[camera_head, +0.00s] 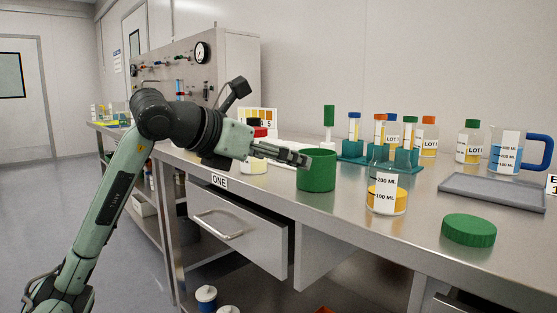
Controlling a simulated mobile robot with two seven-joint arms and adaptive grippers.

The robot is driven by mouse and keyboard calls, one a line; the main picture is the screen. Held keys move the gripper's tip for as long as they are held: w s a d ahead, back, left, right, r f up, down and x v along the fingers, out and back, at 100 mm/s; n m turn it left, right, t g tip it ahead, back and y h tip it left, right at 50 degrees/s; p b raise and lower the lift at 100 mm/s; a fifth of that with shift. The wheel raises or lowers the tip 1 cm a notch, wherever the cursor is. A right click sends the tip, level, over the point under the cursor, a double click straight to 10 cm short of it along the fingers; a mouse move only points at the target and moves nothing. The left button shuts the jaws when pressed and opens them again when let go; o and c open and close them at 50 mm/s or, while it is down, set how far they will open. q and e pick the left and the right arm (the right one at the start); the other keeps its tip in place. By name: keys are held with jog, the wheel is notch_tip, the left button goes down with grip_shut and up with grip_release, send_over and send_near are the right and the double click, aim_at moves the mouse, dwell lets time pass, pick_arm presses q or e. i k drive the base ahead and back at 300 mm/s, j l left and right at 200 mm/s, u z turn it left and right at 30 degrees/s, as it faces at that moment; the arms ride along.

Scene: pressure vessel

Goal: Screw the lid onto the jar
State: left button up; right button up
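The green jar (316,174) stands upright and open on the metal bench near the middle of the head view. The green ribbed lid (469,231) lies flat on the bench at the front right, apart from the jar. My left gripper (305,158) comes in from the left, with its fingers over the jar's upper left rim. I see the fingers nearly edge-on and cannot tell whether they are open or shut, or touching the rim. My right gripper is not in view.
A flask with yellow liquid (387,196) stands between jar and lid. Behind are a teal tube rack (403,160), several bottles, a measuring jug (508,151) and a grey tray (491,191). A drawer (240,225) hangs open below. Bench around the lid is clear.

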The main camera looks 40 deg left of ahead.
aim_at(389, 174)
jog(key=k+j, duration=0.1)
jog(key=k, duration=0.65)
jog(key=k+j, duration=0.1)
jog(key=k, duration=0.65)
